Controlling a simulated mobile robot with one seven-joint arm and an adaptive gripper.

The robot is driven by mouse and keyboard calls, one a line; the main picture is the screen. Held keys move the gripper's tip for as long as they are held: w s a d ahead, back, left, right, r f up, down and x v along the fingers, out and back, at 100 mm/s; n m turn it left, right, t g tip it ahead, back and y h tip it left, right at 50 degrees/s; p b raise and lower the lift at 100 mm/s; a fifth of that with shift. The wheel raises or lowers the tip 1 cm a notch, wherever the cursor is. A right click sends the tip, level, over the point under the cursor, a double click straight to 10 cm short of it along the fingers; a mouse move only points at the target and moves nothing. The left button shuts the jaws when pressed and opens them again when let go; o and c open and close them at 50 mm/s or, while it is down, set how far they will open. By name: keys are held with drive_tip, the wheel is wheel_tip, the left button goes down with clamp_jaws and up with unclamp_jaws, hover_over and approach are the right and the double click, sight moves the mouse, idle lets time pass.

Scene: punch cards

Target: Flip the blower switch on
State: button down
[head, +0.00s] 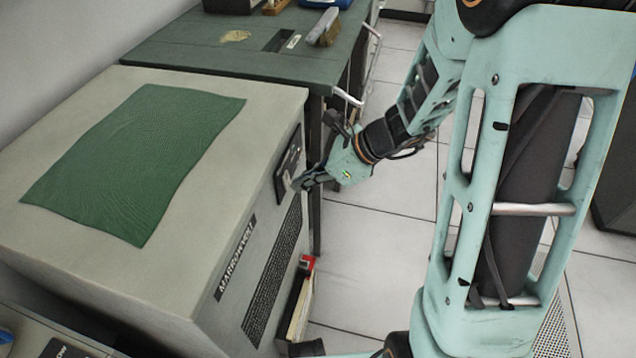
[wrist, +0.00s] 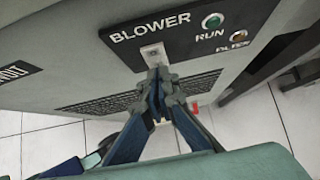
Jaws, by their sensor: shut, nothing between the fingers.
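The black blower panel (wrist: 185,38), lettered BLOWER, is on the upright face of the grey cabinet. It also shows in the head view (head: 286,160). A pale switch plate (wrist: 153,52) sits below the lettering. My gripper (wrist: 158,72) is shut and empty, its fingertips at the lower edge of that plate. In the head view my gripper (head: 301,183) reaches the panel from the right. The switch lever is hidden or too small to tell, and so is contact. A green lamp (wrist: 212,20) marked RUN and an orange lamp (wrist: 239,37) are to the right of the plate.
The grey cabinet (head: 262,105) carries a green cloth (head: 135,160) on top and a vent grille (head: 272,270) on its face. A green-topped desk (head: 190,45) with a brush (head: 324,28) stands behind it. Tiled floor (head: 375,235) is open to the right.

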drive_tip(key=shift+w+a, duration=0.1)
drive_tip(key=shift+a, duration=0.1)
drive_tip(key=shift+a+f, duration=0.1)
drive_tip(key=shift+a, duration=0.1)
drive_tip(key=shift+w, duration=0.1)
idle(0.3)
drive_tip(key=shift+r+p, duration=0.75)
drive_tip(key=shift+r, duration=0.15)
